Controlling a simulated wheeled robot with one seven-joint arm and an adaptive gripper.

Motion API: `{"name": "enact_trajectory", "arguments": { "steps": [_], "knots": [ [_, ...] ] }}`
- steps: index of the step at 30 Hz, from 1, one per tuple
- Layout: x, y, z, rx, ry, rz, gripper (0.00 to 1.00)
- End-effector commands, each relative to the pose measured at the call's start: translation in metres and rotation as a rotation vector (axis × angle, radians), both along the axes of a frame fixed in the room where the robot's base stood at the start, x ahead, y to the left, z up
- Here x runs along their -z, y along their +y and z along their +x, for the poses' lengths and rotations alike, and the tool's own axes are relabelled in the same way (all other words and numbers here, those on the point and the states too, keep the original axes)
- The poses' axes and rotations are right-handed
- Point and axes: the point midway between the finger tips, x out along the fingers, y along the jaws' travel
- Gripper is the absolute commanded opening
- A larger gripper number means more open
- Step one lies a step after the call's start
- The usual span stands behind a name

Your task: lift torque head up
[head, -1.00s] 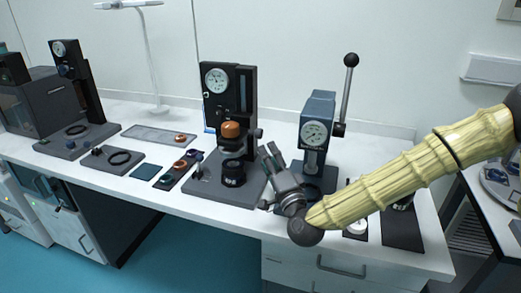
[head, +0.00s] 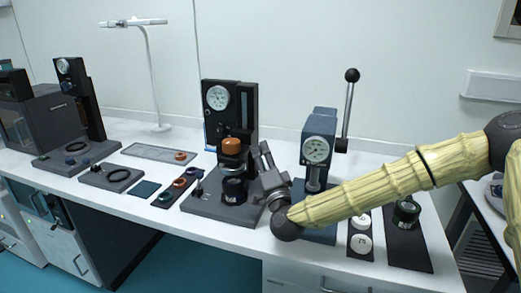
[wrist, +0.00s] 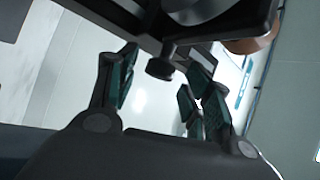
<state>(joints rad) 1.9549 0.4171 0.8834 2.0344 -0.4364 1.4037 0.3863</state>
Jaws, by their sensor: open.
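The torque head is part of the centre instrument, a black column with a round white dial (head: 218,97). An orange-brown knob (head: 231,146) sits at the head, above a black cylinder (head: 234,189) on the grey base. My gripper (head: 261,158) is just right of this head, its fingers pointing up toward it. In the wrist view a dark side knob (wrist: 160,67) on a dark bracket shows between my open fingers (wrist: 158,88), with gaps on both sides. The orange part (wrist: 253,43) shows at the upper right. I cannot tell how deep the knob sits between the fingers.
A lever press (head: 319,150) with a tall ball-ended handle stands close right of my gripper. White round pieces (head: 361,242) and a dark mat (head: 408,246) lie at the right. Small rings on a dark strip (head: 180,184) lie left of the instrument. Another dial stand (head: 80,95) is farther left.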

Motion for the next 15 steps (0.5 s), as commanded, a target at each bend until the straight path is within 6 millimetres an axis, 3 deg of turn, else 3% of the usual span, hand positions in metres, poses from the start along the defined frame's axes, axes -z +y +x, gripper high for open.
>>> {"name": "enact_trajectory", "arguments": {
  "steps": [6, 15],
  "knots": [
    [-0.007, 0.007, 0.019, 0.001, 0.001, 0.000, 0.50],
    [-0.008, 0.009, 0.024, 0.000, 0.001, 0.000, 0.50]
  ]
}}
